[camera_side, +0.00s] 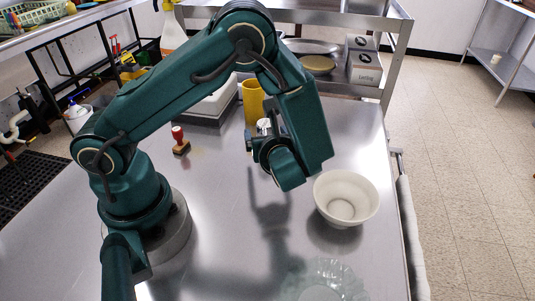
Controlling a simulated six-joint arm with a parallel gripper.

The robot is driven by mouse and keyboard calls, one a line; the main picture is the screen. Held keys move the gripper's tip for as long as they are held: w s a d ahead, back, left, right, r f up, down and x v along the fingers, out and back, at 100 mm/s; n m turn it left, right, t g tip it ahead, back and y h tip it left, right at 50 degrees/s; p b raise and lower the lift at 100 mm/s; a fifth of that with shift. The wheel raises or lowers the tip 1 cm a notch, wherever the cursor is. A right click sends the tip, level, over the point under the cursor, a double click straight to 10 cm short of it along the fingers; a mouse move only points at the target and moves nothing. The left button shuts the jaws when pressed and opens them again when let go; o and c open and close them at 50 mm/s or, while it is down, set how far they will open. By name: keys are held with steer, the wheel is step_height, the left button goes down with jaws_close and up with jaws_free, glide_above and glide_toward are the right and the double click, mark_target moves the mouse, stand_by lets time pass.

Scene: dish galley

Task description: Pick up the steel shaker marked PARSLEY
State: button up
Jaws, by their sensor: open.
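My gripper (251,144) is above the middle of the steel table, mostly hidden behind my own wrist, with its jaws open. A small silvery object (264,125) shows just behind it, in front of a yellow cylinder. It may be the steel shaker, but I cannot read any PARSLEY marking, and my wrist covers its lower part. I cannot tell whether the gripper touches it.
A white bowl (345,198) stands at the right of the table, with a clear glass dish (326,282) at the front. A shelf with boxes (363,62) is beyond.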

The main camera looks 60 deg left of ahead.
steer(key=shift+x, duration=2.4)
jaws_close()
steer(key=shift+r, duration=0.15)
